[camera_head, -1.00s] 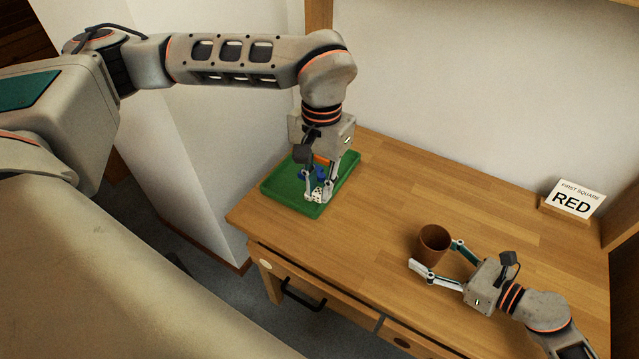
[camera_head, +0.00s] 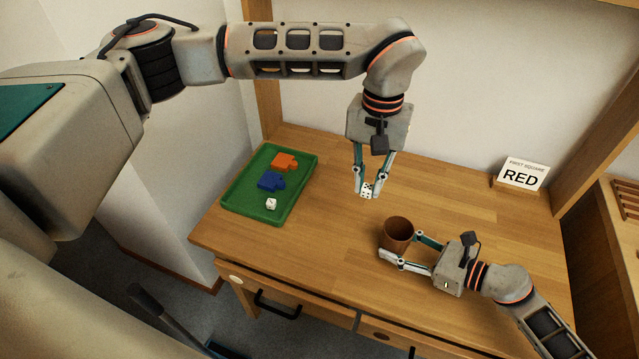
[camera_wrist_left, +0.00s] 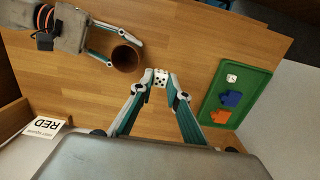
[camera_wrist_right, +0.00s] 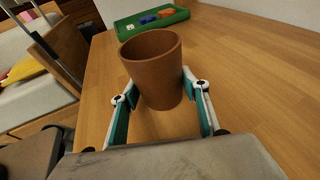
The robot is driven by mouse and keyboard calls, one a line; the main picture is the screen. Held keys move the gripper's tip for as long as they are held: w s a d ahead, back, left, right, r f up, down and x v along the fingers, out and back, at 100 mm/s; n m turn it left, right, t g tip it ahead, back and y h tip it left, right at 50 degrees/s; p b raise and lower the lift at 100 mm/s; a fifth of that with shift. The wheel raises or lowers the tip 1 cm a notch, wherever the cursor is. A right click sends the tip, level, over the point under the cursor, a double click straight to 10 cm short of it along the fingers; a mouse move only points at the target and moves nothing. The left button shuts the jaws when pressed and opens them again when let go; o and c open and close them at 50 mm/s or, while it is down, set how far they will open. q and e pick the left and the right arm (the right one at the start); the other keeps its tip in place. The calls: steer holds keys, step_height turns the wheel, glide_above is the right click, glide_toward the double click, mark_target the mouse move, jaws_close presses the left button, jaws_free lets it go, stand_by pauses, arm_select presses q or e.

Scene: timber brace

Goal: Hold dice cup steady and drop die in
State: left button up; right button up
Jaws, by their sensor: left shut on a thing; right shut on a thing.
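My left gripper (camera_head: 366,190) is shut on a white die (camera_head: 367,192) with black pips, held above the table. The die also shows between the fingertips in the left wrist view (camera_wrist_left: 160,78). The brown dice cup (camera_head: 397,232) stands upright on the table, below and slightly right of the held die. My right gripper (camera_head: 398,246) is shut on the cup, a finger on each side, as the right wrist view shows the cup (camera_wrist_right: 155,75). The inside bottom of the cup is dark and hard to see.
A green tray (camera_head: 234,204) at the table's left holds a second white die (camera_head: 271,204), a blue piece (camera_head: 270,181) and an orange piece (camera_head: 285,162). A sign reading "FIRST SQUARE RED" (camera_head: 524,174) stands at the back right. The table between tray and cup is clear.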

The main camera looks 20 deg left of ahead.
arm_select(q)
steer(key=w+d+r, duration=0.1)
steer(key=d, duration=0.6)
steer(key=shift+a+f, duration=0.2)
steer(key=shift+f, duration=2.65)
steer(key=o, duration=0.8)
steer(key=shift+r, duration=0.1)
steer(key=r, duration=1.1)
steer(key=shift+w+r, duration=0.3)
steer(key=shift+r, duration=0.1)
